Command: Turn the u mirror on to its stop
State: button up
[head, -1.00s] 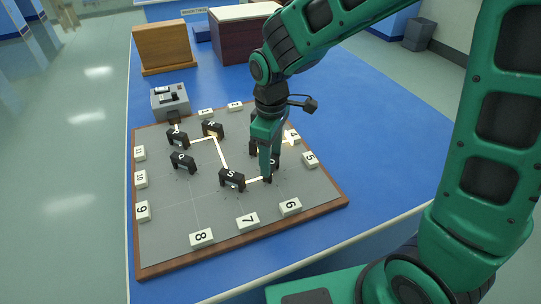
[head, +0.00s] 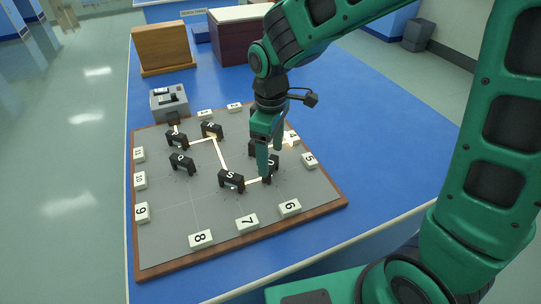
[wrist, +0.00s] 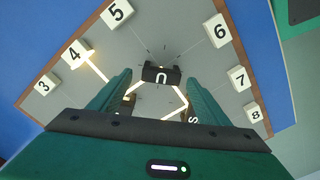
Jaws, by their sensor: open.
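The u mirror (wrist: 161,75) is a small black block with a white U on the grey board. In the wrist view it stands between and just beyond the fingertips of my gripper (wrist: 163,82). The fingers are apart, with visible space on both sides of the block. In the head view my gripper (head: 266,172) hangs low at the u mirror (head: 273,163) and partly hides it. A light beam runs from the S mirror (head: 231,180) to the u mirror, and a beam leaves it toward the lower left in the wrist view. Its stop cannot be made out.
Other black mirrors, such as the R mirror (head: 212,129) and Q mirror (head: 183,162), stand on the board (head: 165,255). Numbered white tiles line its edges; tile 4 (wrist: 75,54) is lit by a beam. A grey source box (head: 169,101) stands behind. Blue table right is clear.

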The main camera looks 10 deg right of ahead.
aim_at(271, 161)
notch_tip(271, 161, up, 9)
dwell(0.3)
jog(key=shift+w+d, duration=0.1)
jog(key=s+d+m, duration=0.6)
jog(key=d, duration=0.7)
jog(key=s+d+m, duration=0.7)
jog(key=d, duration=0.6)
jog(key=s+d+f+m, duration=0.2)
jog(key=s+d+m, duration=0.2)
jog(key=s, duration=0.4)
jog(key=shift+s+f+m, duration=0.2)
jog(key=shift+s+m, duration=0.05)
jog(key=shift+m, duration=0.15)
jog(key=shift+w+f, duration=0.25)
jog(key=shift+w, duration=0.4)
